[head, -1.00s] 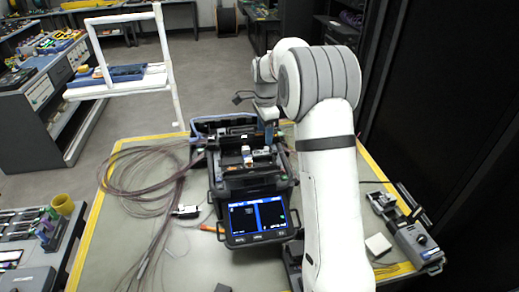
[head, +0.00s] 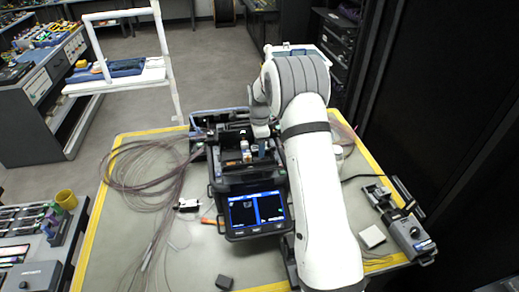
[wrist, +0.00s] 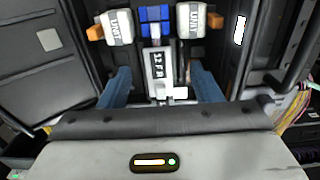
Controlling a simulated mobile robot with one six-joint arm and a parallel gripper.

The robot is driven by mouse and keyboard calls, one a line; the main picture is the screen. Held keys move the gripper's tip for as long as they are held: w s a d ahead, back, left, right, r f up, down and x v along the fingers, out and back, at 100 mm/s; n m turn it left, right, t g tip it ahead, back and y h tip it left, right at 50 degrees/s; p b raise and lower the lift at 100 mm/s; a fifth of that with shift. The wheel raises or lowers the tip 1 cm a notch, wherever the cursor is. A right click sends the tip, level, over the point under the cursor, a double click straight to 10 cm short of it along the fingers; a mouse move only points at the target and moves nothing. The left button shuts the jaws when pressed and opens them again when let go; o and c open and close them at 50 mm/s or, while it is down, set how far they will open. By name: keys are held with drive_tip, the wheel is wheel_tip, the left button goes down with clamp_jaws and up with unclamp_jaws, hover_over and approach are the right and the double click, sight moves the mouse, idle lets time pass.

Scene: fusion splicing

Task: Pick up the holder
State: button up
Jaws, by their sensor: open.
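The holder (wrist: 158,68), a small grey-white piece with dark printed characters, sits in the fusion splicer in the wrist view, below a blue block. My gripper (wrist: 163,86) is open, with one blue finger to the left of the holder and one to the right. Gaps show on both sides. How deep the fingertips reach is hard to tell. In the head view my gripper (head: 262,147) is over the black splicer (head: 247,187), whose screen is lit. In that view I cannot clearly make out the holder near the fingers.
White clamps (wrist: 118,27) with orange tabs flank the blue block. Coiled fibres (head: 140,180) lie left of the splicer. A grey device (head: 410,235) and a white pad (head: 372,237) lie to the right. The table's front left is mostly clear.

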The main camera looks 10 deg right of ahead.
drive_tip(key=shift+c, duration=0.5)
drive_tip(key=c, duration=1)
